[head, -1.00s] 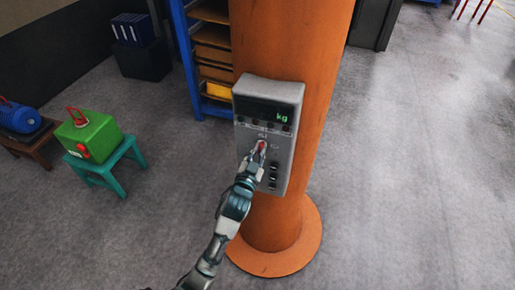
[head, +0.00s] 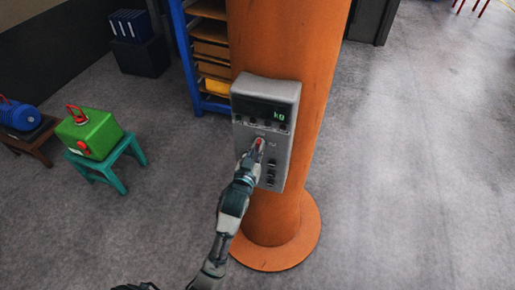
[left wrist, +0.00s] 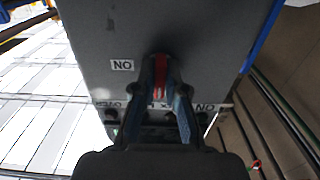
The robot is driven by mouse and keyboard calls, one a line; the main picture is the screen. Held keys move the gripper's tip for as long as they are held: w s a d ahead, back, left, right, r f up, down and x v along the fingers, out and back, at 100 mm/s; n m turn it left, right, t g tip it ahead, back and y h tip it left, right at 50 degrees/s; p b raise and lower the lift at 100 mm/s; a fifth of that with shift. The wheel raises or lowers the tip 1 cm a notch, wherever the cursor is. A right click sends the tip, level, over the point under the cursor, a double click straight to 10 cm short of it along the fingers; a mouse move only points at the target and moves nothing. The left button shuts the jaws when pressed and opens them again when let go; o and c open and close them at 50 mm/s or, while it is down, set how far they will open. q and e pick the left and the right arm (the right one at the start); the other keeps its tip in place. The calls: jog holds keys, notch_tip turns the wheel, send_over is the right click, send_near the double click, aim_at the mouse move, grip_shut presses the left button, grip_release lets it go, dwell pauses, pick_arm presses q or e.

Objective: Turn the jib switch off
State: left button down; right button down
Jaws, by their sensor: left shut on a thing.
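A grey control box (head: 265,97) is fixed to the front of an orange column (head: 283,45). Its dark display shows green "kg" letters. My left gripper (head: 256,151) is at the middle of the box, its fingers closed around a small red switch lever (head: 259,142). In the left wrist view the red lever (left wrist: 161,72) stands between the two fingertips, against the grey panel (left wrist: 210,40). An "ON" label (left wrist: 122,65) shows upside down beside it. The fingers hide much of the lever, so its exact setting is unclear. My right gripper is not in view.
Dark knobs or switches (head: 271,172) sit lower on the box, close to my gripper. A green case (head: 90,133) rests on a teal stool (head: 122,160) at left, near a blue motor-like thing (head: 18,115). A blue rack (head: 185,60) stands behind.

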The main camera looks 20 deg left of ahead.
pick_arm(q)
jog(key=c, duration=1.2)
grip_release()
jog(key=shift+r, duration=0.35)
jog(key=shift+f, duration=0.15)
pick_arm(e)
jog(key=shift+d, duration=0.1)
pick_arm(q)
jog(key=shift+s+f, duration=0.1)
jog(key=shift+s, duration=0.05)
jog(key=s, duration=1.1)
jog(key=shift+s+a, duration=0.15)
jog(key=shift+s, duration=0.15)
